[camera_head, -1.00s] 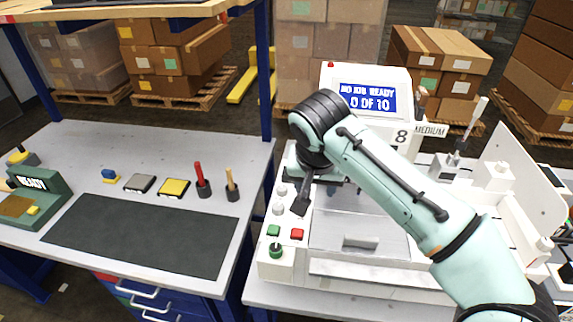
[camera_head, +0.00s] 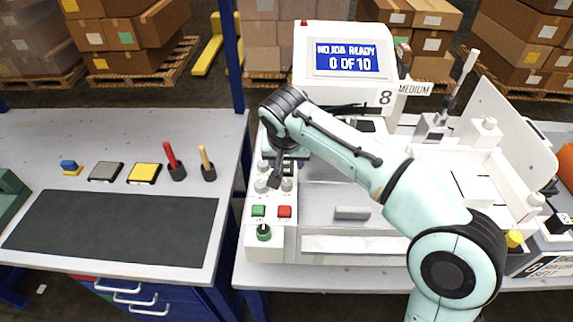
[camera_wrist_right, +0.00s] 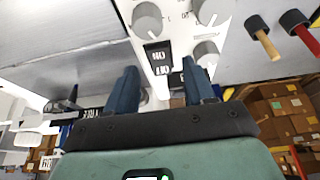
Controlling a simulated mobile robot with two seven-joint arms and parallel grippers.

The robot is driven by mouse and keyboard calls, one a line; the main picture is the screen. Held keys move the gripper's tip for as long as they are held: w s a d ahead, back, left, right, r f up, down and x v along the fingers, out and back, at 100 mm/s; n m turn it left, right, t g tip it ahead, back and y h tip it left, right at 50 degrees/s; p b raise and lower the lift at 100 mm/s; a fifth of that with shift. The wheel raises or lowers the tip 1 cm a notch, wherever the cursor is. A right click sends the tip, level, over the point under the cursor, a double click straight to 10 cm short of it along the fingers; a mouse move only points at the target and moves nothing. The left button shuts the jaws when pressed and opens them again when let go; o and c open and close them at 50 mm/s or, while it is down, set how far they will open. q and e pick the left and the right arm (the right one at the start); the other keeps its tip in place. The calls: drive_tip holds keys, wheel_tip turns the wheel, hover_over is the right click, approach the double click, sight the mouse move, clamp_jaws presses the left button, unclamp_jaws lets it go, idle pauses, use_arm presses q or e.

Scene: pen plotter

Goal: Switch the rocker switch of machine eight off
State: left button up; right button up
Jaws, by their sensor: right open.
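Machine eight (camera_head: 345,95) is a white plotter with a blue display reading "NO JOB READY 0 OF 10". Its left control panel (camera_head: 250,238) carries grey knobs, a green and a red button and a green knob. My right gripper (camera_head: 274,181) points down over the knob area of this panel. In the right wrist view, the open fingers of the right gripper (camera_wrist_right: 160,80) are on either side of a black rocker switch (camera_wrist_right: 158,56) with white lettering that appears upside down. Contact cannot be told. In the head view the gripper largely hides the switch. My left gripper is out of view.
Grey knobs (camera_wrist_right: 147,18) lie close around the switch. A side table on the left holds a dark mat (camera_head: 110,226), a yellow pad (camera_head: 144,173) and red and wooden-handled tools in holders. A grey lever (camera_head: 463,75) stands on the machine's right.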

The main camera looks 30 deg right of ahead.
sight(287, 167)
drive_tip(key=shift+x, duration=1.05)
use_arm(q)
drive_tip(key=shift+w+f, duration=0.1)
